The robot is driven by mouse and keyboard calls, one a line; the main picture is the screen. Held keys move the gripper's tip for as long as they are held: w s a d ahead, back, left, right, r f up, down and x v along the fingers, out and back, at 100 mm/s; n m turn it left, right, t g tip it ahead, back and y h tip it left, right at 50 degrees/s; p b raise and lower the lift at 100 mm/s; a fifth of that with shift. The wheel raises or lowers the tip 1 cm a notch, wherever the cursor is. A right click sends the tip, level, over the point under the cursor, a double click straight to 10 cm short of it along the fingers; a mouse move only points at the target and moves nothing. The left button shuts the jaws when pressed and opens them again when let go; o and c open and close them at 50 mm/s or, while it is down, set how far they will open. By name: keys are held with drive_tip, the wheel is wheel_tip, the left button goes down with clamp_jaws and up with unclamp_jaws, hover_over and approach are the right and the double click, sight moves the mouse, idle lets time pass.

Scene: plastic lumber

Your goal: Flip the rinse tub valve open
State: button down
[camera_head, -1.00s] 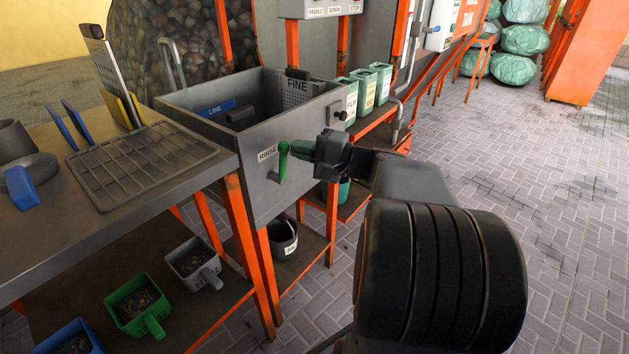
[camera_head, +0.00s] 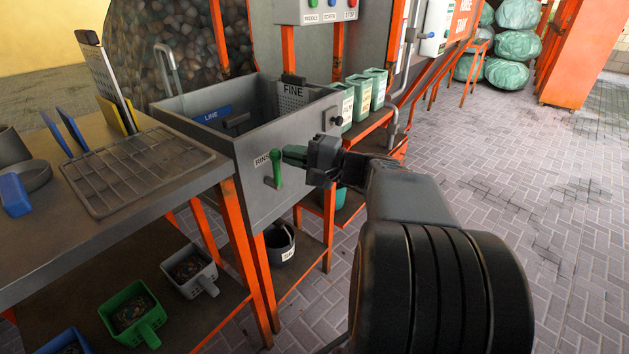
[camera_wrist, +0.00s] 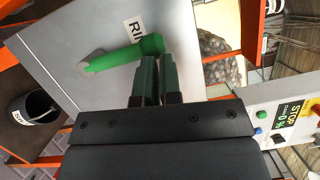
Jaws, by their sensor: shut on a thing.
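The rinse tub (camera_head: 228,186) is a grey metal box with a "RINSE" label on its front wall. Its green valve handle (camera_head: 277,170) stands close to upright on that wall, just right of the label. In the wrist view the handle (camera_wrist: 115,55) runs from its pivot at left to my fingertips. My gripper (camera_head: 288,155) reaches in from the right, at the handle's upper end. In the wrist view my gripper (camera_wrist: 160,62) has its green fingers close together at the handle's end, shut on it. The exact contact is partly hidden by the fingers.
A bench with a drying rack (camera_head: 140,170) stands left of the tub. Scoops, including a green one (camera_head: 132,315), and a black bucket (camera_head: 280,242) sit on the lower shelves. Labelled green canisters (camera_head: 358,95) stand behind my gripper. Paved floor at right is open.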

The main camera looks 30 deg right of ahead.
drive_tip(key=w+d+p+v, duration=0.1)
drive_tip(key=d+p+v, duration=0.1)
drive_tip(key=v, duration=1)
drive_tip(key=shift+d+r+p, duration=0.35)
drive_tip(key=shift+r+p, duration=0.1)
drive_tip(key=s+a+r+n+g+h+p, duration=0.15)
drive_tip(key=a+r+g+p, duration=0.3)
drive_tip(key=a+p, duration=0.45)
drive_tip(key=a+r+n+g+h+p, duration=0.2)
drive_tip(key=a+r+n+g+p, duration=0.15)
drive_tip(key=a+g+p, duration=0.5)
wheel_tip(320, 180, up, 12)
drive_tip(key=s+a+n+t+h+p, duration=0.1)
drive_tip(key=n+h+p, duration=0.5)
drive_tip(key=p, duration=1.1)
drive_tip(key=shift+s+a+n+t+h, duration=0.35)
drive_tip(key=shift+s+t+h, duration=0.3)
drive_tip(key=shift+h, duration=0.3)
